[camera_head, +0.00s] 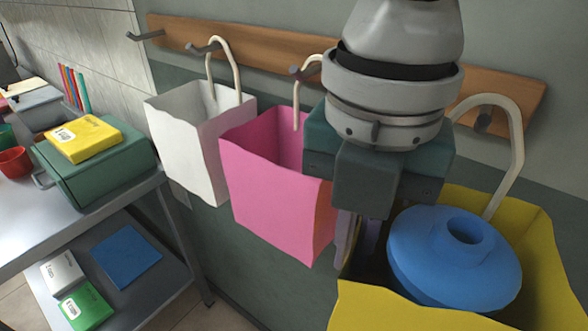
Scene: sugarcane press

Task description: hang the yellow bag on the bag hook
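The yellow bag (552,262) is at the lower right, open at the top, with a round blue object (455,262) in its mouth. Its pale handle (515,125) arches up in front of the wooden hook rail. A dark hook (483,122) shows inside the handle's arch; I cannot tell whether the handle rests on it. My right gripper (360,240) points down at the bag's left side, beside the blue object. Its fingertips are partly hidden by its own body and the bag, so its grip is unclear. My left gripper is out of view.
A white bag (185,140) and a pink bag (270,195) hang on the rail (250,45) to the left. The leftmost hook (146,35) is empty. A metal table (85,215) with a green box (95,170) stands at the left.

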